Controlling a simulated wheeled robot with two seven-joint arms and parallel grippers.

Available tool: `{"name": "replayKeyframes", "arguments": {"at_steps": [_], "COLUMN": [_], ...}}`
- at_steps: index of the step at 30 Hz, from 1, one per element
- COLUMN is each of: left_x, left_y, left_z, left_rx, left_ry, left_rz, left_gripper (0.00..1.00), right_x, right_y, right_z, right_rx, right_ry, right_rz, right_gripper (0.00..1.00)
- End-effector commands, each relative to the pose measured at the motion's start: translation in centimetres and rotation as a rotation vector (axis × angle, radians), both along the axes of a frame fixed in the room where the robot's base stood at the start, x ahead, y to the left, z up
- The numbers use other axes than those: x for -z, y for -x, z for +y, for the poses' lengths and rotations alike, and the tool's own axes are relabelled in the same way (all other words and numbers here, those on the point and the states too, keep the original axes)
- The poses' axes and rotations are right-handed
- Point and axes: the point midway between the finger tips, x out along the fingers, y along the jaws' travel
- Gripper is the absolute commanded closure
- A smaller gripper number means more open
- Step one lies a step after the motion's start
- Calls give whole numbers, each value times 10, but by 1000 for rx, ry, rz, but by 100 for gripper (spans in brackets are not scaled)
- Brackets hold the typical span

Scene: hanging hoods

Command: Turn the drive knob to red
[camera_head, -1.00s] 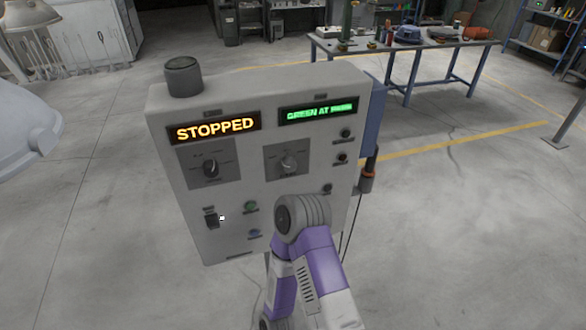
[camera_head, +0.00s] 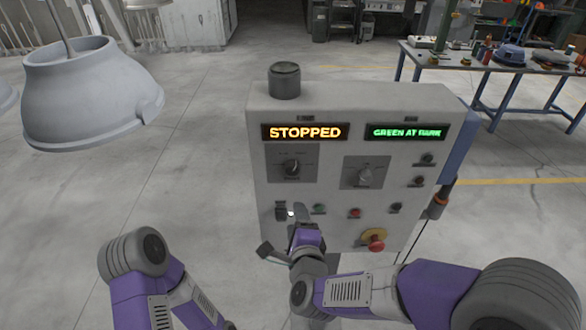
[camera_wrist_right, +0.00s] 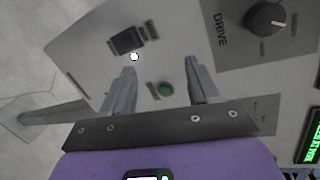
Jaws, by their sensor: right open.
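The drive knob (camera_head: 292,167) is a dark round knob on a grey plate at the upper left of the control box (camera_head: 335,110), under a display reading STOPPED in orange. In the right wrist view the knob (camera_wrist_right: 265,18) sits at the upper right beside the word DRIVE. My right gripper (camera_head: 299,214) is in front of the panel, below that knob, near the switch and green button. In the right wrist view its fingers (camera_wrist_right: 160,66) are apart with nothing between them. My left gripper is out of view; only part of that arm shows.
A second knob (camera_head: 365,173) sits right of the drive knob, under a green-lettered display (camera_head: 406,132). A red mushroom button (camera_head: 374,239) juts out at the lower right. A rocker switch (camera_wrist_right: 128,40) and green button (camera_wrist_right: 165,90) lie near my fingers. A pale hood (camera_head: 85,95) hangs at left.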

Motion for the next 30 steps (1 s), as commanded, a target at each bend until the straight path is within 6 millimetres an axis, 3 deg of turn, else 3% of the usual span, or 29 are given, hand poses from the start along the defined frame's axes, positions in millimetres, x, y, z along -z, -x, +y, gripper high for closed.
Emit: {"name": "replayKeyframes", "arguments": {"at_steps": [1, 3, 7, 11, 24, 30], "left_x": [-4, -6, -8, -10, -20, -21], "left_y": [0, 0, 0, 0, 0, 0], "left_z": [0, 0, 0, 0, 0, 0], "left_rx": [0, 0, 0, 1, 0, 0], "left_ry": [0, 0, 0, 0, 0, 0], "left_rz": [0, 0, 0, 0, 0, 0], "left_gripper": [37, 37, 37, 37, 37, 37], "right_x": [-39, -72, -105, -113, -113, -112], "right_y": [9, 19, 32, 28, -33, -40], "right_z": [6, 7, 7, 6, 11, 12], "right_rx": [30, 67, 104, 116, 114, 113], "right_ry": [-124, -269, -437, -486, -483, -483], "right_rz": [-64, -117, -170, -181, -181, -181], "right_gripper": [40, 40, 40, 40, 40, 40]}}
